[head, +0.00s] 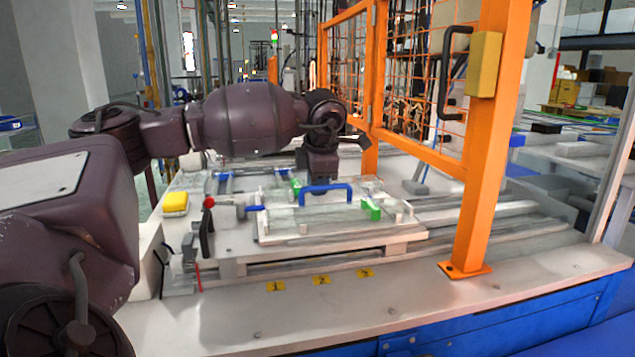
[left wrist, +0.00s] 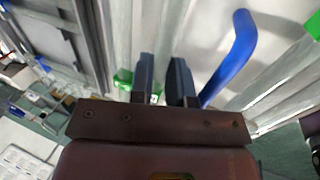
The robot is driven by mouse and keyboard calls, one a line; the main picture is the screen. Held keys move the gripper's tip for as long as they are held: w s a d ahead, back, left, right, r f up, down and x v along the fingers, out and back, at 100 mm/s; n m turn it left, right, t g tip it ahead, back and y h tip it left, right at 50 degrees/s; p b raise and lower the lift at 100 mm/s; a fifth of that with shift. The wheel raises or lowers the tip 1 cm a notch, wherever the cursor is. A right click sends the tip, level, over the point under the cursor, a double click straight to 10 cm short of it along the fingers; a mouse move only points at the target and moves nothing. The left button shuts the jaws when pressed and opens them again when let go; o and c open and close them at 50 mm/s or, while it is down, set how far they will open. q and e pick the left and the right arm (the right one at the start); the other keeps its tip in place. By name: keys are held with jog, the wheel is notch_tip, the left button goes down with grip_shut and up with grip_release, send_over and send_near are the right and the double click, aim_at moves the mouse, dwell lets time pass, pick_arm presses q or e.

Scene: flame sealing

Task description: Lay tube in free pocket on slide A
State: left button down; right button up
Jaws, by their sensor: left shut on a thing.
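My left gripper (head: 319,180) points down over the back edge of the near slide, a pale tray (head: 300,238) with clear tube-like bars, green end blocks (head: 371,209) and a blue handle (head: 326,189). In the left wrist view its dark fingers (left wrist: 165,68) stand close together, shut on a thin clear tube that is hard to make out between them. The blue handle (left wrist: 232,58) is just right of the fingers there, with long clear strips on both sides. I cannot read which slide is A, nor make out the free pocket. My right gripper is not in view.
A yellow block (head: 175,203) and a red-knobbed lever (head: 207,228) stand left of the slide. An orange post (head: 480,150) with a mesh guard rises at the right. The table's front strip (head: 400,310) is mostly clear, with small yellow tags (head: 321,280).

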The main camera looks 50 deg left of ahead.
pick_arm(q)
jog(key=c, duration=1)
grip_release()
jog(key=shift+d+r, duration=0.1)
jog(key=shift+r, duration=0.35)
jog(key=p+v, duration=0.1)
jog(key=v, duration=0.9)
jog(key=shift+s, duration=0.1)
